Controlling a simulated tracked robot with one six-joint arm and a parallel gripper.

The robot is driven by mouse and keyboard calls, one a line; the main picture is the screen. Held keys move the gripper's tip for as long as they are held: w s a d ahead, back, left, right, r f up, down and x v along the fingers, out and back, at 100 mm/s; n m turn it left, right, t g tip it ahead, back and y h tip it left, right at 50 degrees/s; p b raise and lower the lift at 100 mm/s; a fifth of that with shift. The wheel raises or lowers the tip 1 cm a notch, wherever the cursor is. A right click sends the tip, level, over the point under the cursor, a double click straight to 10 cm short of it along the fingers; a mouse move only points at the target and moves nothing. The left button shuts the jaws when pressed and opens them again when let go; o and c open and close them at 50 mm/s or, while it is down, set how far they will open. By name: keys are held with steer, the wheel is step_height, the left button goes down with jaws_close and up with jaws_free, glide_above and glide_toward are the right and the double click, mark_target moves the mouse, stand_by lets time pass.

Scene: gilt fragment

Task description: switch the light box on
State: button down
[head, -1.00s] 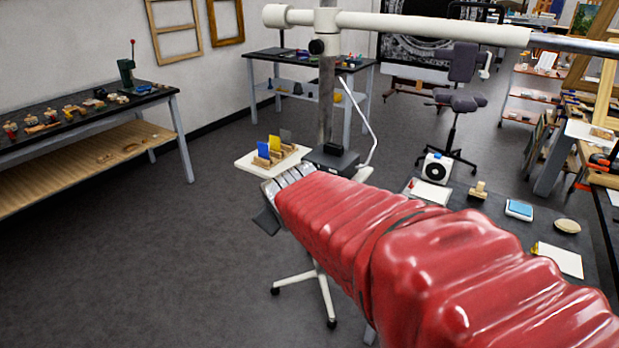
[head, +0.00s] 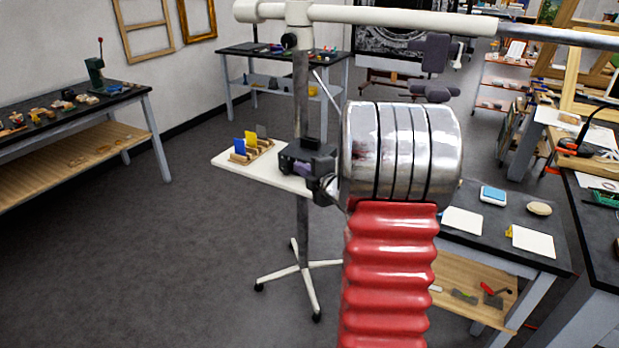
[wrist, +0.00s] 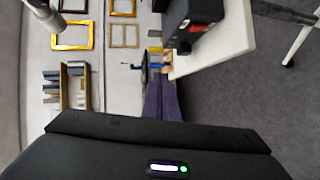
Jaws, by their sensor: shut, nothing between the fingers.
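I cannot tell the switch's position. My gripper (wrist: 160,72) is shut and empty, its purple-grey fingers close to the box and tray edge; no contact is clear. In the head view the gripper (head: 301,169) is partly hidden behind my wrist and looks in front of the box.
The white tray (head: 225,162) also bears a wooden rack with blue, yellow and grey cards (head: 250,145). The metal post (head: 301,90) rises behind the box to a horizontal white tube. A dark table (head: 520,238) with pads stands at right. The floor at left is clear.

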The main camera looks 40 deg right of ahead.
steer(key=s+d+f+n+t+y, duration=0.2)
steer(key=s+d+f+n+y, duration=0.2)
steer(key=f, duration=0.5)
steer(key=s+d+n, duration=0.1)
steer(key=s+n, duration=0.1)
steer(key=s, duration=0.1)
steer(key=shift+s+d+f+t+y, duration=0.15)
steer(key=shift+s+f+t+y, duration=0.1)
steer(key=shift+s+t+y, duration=0.15)
steer(key=shift+w, duration=0.1)
steer(key=w, duration=1)
steer(key=shift+w+d+r, duration=0.25)
steer(key=shift+d+r, duration=0.1)
steer(key=shift+d, duration=0.05)
steer(key=shift+w+d+r, duration=0.1)
steer(key=shift+w+d, duration=0.1)
steer(key=shift+d, duration=0.3)
steer(key=shift+w+d+r, duration=0.1)
steer(key=shift+w+d, duration=0.05)
steer(key=shift+d, duration=0.3)
steer(key=shift+a, duration=0.1)
